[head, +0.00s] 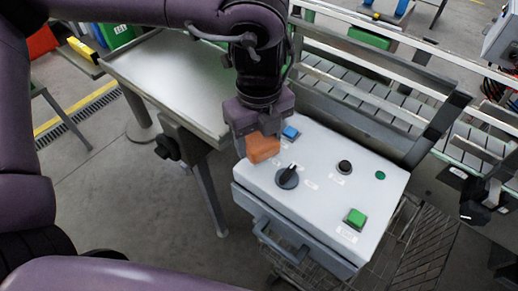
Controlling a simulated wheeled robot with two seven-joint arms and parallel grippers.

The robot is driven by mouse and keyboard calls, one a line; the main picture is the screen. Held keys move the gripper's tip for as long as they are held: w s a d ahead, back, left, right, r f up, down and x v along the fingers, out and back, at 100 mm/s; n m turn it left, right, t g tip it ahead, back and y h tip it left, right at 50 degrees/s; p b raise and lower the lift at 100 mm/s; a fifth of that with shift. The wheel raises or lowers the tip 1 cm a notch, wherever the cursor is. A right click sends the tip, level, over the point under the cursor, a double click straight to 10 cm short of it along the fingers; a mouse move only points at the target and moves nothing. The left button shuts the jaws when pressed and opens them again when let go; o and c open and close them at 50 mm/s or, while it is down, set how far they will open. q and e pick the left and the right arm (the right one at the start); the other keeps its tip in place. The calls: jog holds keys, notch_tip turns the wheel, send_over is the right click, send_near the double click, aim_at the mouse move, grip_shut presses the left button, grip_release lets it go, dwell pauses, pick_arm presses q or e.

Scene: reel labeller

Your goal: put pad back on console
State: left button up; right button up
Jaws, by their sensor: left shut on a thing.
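My left gripper (258,126) comes down from the top and is shut on an orange pad (263,148). The pad is a small block at the fingertips, over the left back corner of the white console (325,205). I cannot tell whether the pad touches the console top. The console carries a blue button (291,133) just right of the gripper, a black rotary knob (288,178), a black round button (344,167), a green square button (355,217) and a small green lamp (380,175). My right gripper is not in view.
A metal table (160,70) stands left of the console. A roller conveyor (360,95) with rails runs behind it. A grey handle (280,240) juts from the console's front. A wire basket (425,245) is at lower right. The floor at left front is open.

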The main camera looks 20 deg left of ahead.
aim_at(259, 153)
pick_arm(q)
notch_tip(259, 153, down, 4)
jog(key=shift+p, duration=0.3)
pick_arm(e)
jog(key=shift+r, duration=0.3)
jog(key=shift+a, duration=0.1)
pick_arm(q)
jog(key=shift+f, duration=0.2)
jog(key=o, duration=0.9)
jog(key=shift+o, duration=0.2)
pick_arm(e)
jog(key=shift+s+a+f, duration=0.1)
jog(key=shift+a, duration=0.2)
pick_arm(q)
jog(key=shift+r, duration=0.15)
notch_tip(259, 153, up, 12)
jog(key=shift+r, duration=0.1)
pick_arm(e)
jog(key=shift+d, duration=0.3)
